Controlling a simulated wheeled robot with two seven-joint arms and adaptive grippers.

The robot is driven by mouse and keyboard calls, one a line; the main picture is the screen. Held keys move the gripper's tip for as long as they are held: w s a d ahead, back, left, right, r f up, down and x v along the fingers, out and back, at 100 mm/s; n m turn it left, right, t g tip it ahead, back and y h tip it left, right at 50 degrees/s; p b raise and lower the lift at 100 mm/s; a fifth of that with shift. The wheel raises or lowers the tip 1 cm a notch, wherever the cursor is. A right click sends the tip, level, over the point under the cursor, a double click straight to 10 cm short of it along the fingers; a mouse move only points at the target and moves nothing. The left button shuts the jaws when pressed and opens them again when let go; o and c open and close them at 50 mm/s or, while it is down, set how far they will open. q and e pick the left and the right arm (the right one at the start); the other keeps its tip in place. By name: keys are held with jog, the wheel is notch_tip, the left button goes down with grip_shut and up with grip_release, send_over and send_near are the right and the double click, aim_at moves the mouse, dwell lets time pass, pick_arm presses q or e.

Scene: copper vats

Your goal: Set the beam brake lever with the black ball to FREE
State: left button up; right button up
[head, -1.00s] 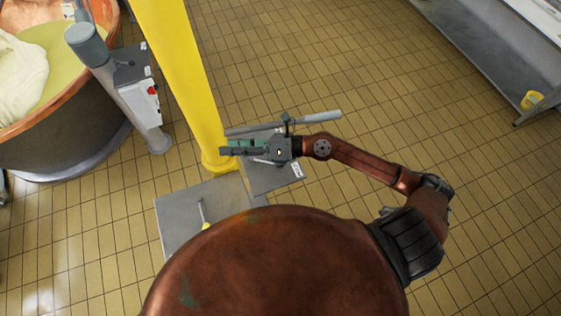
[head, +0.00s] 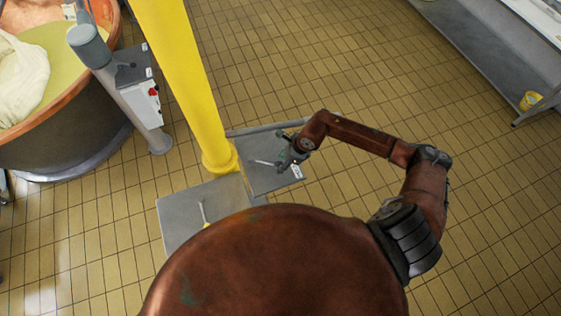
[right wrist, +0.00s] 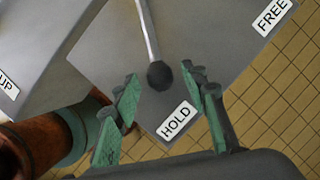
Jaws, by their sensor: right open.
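The beam brake lever (right wrist: 147,30) is a pale metal rod ending in a black ball (right wrist: 159,75). In the right wrist view the ball lies near the HOLD label (right wrist: 176,121); the FREE label (right wrist: 272,15) is at the upper right of the same grey plate. In the head view the lever (head: 264,162) lies just left of my right gripper (head: 284,158). My right gripper (right wrist: 163,84) is open, with its green-padded fingers on either side of the ball and visible gaps to it. My left gripper is not in view.
A second grey plate (head: 180,215) with another lever (head: 202,212) stands left of the brake plate (head: 262,178); its UP label (right wrist: 7,84) shows. A yellow column (head: 185,80) rises behind them. A copper vat (head: 70,115) is at the left. Tiled floor is clear to the right.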

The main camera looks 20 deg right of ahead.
jog(key=shift+w+a+f, duration=0.15)
jog(key=shift+a+f, duration=0.05)
jog(key=shift+f, duration=0.3)
grip_shut()
dwell(0.4)
